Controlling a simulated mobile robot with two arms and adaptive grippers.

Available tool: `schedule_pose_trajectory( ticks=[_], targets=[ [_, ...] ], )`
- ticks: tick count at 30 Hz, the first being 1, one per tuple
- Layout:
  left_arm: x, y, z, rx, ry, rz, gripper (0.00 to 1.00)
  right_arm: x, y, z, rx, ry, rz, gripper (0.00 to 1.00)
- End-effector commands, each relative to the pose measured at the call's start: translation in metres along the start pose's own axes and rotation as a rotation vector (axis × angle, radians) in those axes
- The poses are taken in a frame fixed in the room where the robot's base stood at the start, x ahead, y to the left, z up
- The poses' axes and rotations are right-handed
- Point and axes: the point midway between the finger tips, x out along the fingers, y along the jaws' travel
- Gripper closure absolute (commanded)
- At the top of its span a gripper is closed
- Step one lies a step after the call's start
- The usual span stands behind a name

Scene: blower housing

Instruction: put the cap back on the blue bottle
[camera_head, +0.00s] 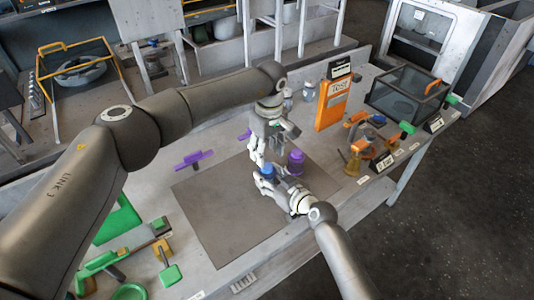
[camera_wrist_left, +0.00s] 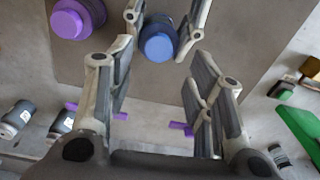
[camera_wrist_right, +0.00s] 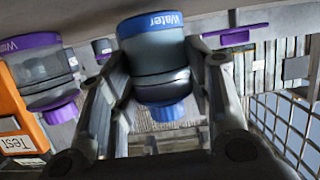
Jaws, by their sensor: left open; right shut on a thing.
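The blue bottle (camera_wrist_right: 155,50) stands upright on the grey mat, its "Water" label upside down in the right wrist view. A blue cap (camera_wrist_right: 168,112) sits on its top; its tightness cannot be told. The cap also shows in the left wrist view (camera_wrist_left: 159,44) and the head view (camera_head: 267,169). My right gripper (camera_head: 268,178) is shut around the bottle's body from the side, with one finger on each side. My left gripper (camera_wrist_left: 160,62) is open and empty above the bottle, fingers pointing down, apart from the cap.
A purple bottle (camera_head: 295,162) stands close beside the blue one; it also shows in the left wrist view (camera_wrist_left: 72,18). Clear bottles (camera_head: 287,100) and an orange sign (camera_head: 333,103) stand behind. Purple pieces (camera_head: 194,160) lie at left. The front of the mat (camera_head: 225,225) is clear.

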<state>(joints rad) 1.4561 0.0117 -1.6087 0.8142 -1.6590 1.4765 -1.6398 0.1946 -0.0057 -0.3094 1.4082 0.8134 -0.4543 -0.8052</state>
Motion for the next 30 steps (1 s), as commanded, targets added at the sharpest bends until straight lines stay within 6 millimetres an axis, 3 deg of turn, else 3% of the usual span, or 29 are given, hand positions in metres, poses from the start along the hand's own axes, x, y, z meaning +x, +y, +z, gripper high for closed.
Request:
schedule_pose_trajectory(
  ticks=[7,11,30],
  targets=[
    [0.000,0.000,0.000,-0.036,0.000,0.000,0.53,0.000,0.000,-0.001,0.000,0.002,0.000,1.00],
    [-0.002,0.000,0.000,-0.152,-0.002,0.001,0.53,0.000,0.000,-0.001,0.000,0.002,0.000,1.00],
    [-0.019,0.001,0.000,-1.141,-0.014,0.005,0.53,0.000,0.000,-0.001,0.000,0.002,0.000,1.00]
  ],
)
